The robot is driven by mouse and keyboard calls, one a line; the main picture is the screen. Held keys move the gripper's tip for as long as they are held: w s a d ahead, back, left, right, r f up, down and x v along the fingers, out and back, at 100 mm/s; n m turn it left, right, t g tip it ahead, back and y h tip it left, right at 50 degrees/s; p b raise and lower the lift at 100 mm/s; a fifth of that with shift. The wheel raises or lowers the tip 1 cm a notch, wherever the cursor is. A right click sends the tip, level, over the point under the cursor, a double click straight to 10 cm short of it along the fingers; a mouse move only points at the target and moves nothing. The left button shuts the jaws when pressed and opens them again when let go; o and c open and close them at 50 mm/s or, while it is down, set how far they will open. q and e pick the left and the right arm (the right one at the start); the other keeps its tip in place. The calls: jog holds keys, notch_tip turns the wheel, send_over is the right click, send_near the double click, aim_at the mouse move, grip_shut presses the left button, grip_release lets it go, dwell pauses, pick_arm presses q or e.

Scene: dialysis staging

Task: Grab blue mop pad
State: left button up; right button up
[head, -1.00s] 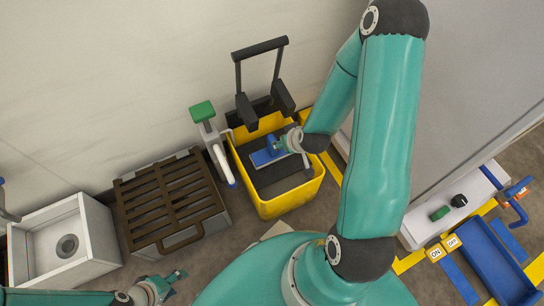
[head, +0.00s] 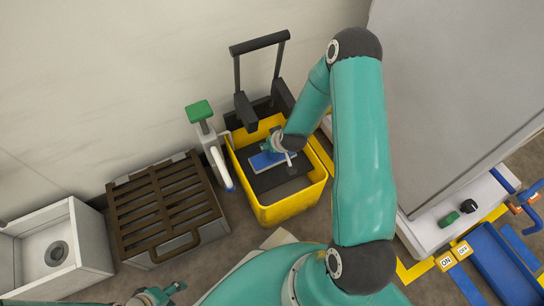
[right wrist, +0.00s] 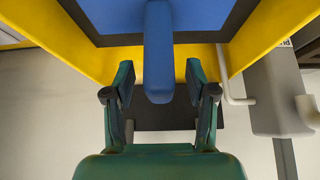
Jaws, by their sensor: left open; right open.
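The blue mop pad (head: 262,161) lies on a dark grey surface inside the yellow bucket (head: 292,212). In the right wrist view the pad (right wrist: 205,14) has a blue upright grip (right wrist: 158,50) standing out from it. My right gripper (head: 268,147) is over the bucket at the pad and partly covers it. In the right wrist view its open fingers (right wrist: 158,78) stand on either side of the grip, with gaps on both sides. My left gripper (head: 166,291) is open and empty at the bottom left, away from the bucket.
A white dispenser with a green top (head: 200,112) stands just left of the bucket. A brown slatted grate (head: 160,205) and a white sink box (head: 88,235) are farther left. A black wringer handle (head: 258,43) rises behind the bucket. A large grey panel (head: 455,90) is at the right.

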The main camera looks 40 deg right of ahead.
jog(key=shift+x, duration=1.2)
grip_shut()
